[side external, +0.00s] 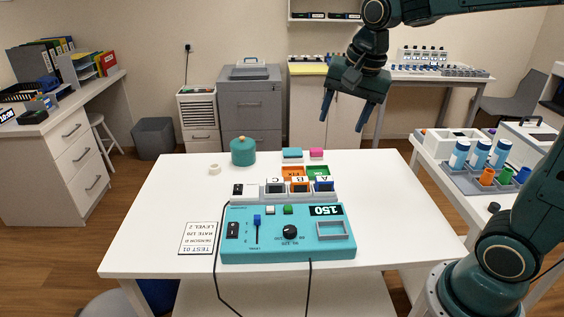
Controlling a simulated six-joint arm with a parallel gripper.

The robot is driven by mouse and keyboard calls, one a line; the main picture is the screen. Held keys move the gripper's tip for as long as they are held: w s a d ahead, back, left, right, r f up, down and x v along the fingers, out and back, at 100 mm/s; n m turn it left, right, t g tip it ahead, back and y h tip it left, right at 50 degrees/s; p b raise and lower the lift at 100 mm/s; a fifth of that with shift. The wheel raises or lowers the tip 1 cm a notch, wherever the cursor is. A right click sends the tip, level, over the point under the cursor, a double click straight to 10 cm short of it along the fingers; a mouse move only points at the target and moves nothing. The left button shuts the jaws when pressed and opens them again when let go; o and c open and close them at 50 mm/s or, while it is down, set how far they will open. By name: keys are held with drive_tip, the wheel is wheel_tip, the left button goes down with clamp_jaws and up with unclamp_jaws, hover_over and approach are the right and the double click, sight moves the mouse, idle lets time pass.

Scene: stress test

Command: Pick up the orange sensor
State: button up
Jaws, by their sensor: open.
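My gripper (343,126) is open and empty, fingers pointing down. It hangs high in the picture, above and to the right of the row, well apart from the sensor.
Orange (292,172) and green (317,172) trays lie just behind the row. A teal lidded pot (243,152) and a tape roll (214,169) stand back left. A printed card (199,238) lies front left. The right side of the white table (390,205) is clear.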

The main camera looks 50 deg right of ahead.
drive_tip(key=w+d+f+m+g, duration=0.2)
drive_tip(key=w+d+f+m, duration=0.2)
drive_tip(key=w+f+m, duration=0.45)
drive_tip(key=m+g, duration=0.1)
drive_tip(key=m, duration=0.5)
hover_over(300, 179)
wheel_tip(300, 179, down, 7)
drive_tip(key=shift+a+f, duration=0.1)
drive_tip(key=shift+f, duration=0.15)
drive_tip(key=shift+s+f, duration=0.1)
drive_tip(key=shift+f, duration=6.75)
drive_tip(key=c, duration=1.1)
